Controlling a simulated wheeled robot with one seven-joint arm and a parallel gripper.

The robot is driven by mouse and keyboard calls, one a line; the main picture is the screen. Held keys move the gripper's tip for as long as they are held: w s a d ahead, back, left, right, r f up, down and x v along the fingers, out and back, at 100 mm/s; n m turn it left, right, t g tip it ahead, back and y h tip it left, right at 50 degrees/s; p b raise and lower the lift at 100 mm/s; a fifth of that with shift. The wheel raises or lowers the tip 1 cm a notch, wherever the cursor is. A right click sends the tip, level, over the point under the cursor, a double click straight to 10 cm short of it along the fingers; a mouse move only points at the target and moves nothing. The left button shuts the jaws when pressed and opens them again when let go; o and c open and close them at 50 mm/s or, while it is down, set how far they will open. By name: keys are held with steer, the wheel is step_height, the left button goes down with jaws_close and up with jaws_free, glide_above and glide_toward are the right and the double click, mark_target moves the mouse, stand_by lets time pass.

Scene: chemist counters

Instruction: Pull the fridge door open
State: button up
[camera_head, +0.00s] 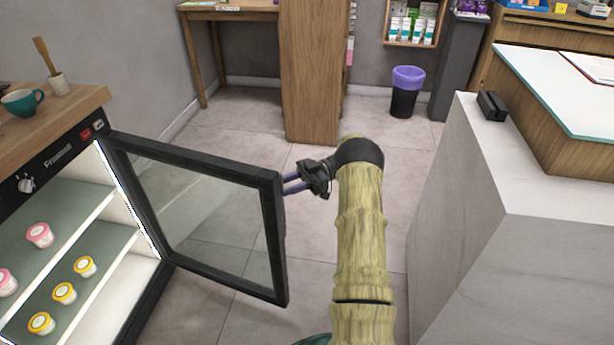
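The fridge (62,165) stands at the left, with a black frame, lit inside. Its glass door (278,235) has a black frame and is swung wide open, sticking out to the right from the hinge side near the fridge's right edge. My gripper (288,184) is at the door's free edge, near its upper corner.
Pink and yellow cups (64,293) sit on the fridge shelves. A teal mug (22,102) and a pestle stand on the wooden top. A white counter (470,220) bounds the right. A bin (404,98) and wooden panel (314,70) stand behind. Tiled floor between is clear.

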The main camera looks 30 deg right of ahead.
steer(key=d, duration=0.9)
steer(key=shift+d, duration=0.4)
steer(key=shift+w, duration=0.1)
stand_by(0.4)
